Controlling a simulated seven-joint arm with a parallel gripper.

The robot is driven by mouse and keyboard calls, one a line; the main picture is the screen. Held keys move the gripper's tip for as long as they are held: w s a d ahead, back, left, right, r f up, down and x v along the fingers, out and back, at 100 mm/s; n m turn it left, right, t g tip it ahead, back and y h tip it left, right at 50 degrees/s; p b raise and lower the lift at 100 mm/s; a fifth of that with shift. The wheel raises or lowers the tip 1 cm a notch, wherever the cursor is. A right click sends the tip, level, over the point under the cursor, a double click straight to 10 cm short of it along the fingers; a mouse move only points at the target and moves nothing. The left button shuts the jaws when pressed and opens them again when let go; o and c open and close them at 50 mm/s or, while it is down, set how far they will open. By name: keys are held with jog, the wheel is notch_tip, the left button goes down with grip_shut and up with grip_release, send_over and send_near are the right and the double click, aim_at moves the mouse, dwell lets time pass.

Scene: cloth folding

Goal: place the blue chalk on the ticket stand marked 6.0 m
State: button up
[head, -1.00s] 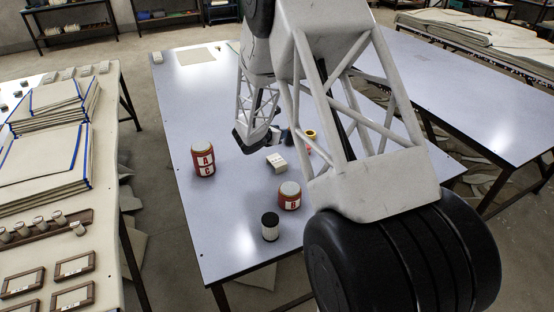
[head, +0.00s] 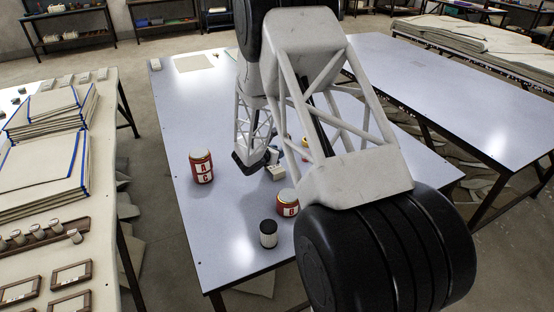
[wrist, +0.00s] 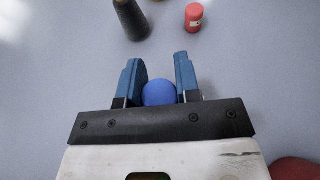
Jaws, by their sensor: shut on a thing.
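The blue chalk (wrist: 160,92) shows as a rounded blue end between the two blue fingers of my gripper (wrist: 160,62) in the wrist view. My gripper is shut on it, over the blue-grey table. In the head view my gripper (head: 271,157) is near the middle of the table, and the chalk is too small to make out there. I cannot read a 6.0 m mark in any view, so I cannot tell which thing is the ticket stand. A small pale block (head: 276,173) stands just below my gripper in the head view.
Red tins stand left (head: 202,168) and front (head: 287,203), with a dark ribbed cylinder (head: 268,234) nearby. The wrist view shows a dark cone (wrist: 130,20) and a red cylinder (wrist: 194,17). The left table holds framed cards (head: 71,272).

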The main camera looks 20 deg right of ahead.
jog(key=shift+f, duration=1.75)
jog(key=shift+f, duration=0.15)
jog(key=o, duration=0.9)
jog(key=shift+s+a+r, duration=0.1)
jog(key=shift+a+r, duration=0.05)
jog(key=shift+r, duration=0.05)
jog(key=shift+s+a+r, duration=0.25)
jog(key=shift+a+r, duration=0.05)
jog(key=shift+a, duration=0.25)
jog(key=v, duration=1)
jog(key=shift+s+a+r, duration=0.1)
